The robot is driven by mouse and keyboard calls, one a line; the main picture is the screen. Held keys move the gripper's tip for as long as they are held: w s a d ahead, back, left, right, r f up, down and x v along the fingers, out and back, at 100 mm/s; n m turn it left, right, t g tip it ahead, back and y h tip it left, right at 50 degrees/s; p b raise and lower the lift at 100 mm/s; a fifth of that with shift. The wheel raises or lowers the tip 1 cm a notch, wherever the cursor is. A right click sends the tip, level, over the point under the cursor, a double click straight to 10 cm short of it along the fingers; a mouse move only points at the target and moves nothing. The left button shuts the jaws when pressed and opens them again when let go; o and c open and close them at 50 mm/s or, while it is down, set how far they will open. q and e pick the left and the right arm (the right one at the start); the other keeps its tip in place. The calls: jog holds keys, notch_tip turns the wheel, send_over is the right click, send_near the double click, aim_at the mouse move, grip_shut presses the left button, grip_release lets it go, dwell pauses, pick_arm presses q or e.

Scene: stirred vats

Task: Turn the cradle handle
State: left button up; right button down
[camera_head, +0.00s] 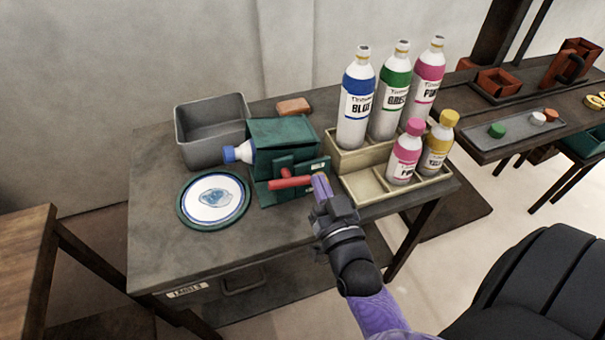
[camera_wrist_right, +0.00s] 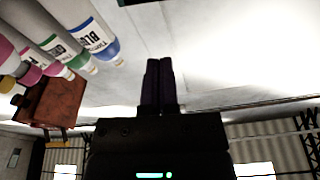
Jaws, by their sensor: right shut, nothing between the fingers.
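The cradle (camera_head: 290,137) is a dark green box-like stand on the grey table. A bottle with a blue cap (camera_head: 231,154) lies in it and sticks out at its left. The cradle handle (camera_head: 290,182) is a red bar across the cradle's front. My right gripper (camera_head: 320,180) is at the handle's right end, its fingers shut with nothing between them. Whether the fingers touch the handle I cannot tell. In the right wrist view the shut fingers (camera_wrist_right: 158,85) point up, and the handle does not show. My left gripper is not in view.
A cream rack (camera_head: 365,190) with several colored bottles stands close to the right of my gripper. A blue-rimmed plate (camera_head: 213,198) lies left of the cradle, with a grey bin (camera_head: 211,125) behind. The table's front left (camera_head: 165,250) is clear.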

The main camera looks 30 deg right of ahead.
aim_at(308, 179)
jog(key=b+x, duration=0.1)
jog(key=x, duration=0.5)
jog(key=shift+f, duration=0.2)
jog(key=f, duration=0.1)
jog(key=f+b, duration=0.1)
jog(key=a+f+b, duration=0.1)
jog(key=shift+s+f, duration=0.3)
jog(key=shift+f, duration=0.05)
jog(key=shift+d+m, duration=0.1)
jog(key=shift+m, duration=0.2)
jog(key=shift+f+m, duration=0.15)
jog(key=shift+m, duration=0.25)
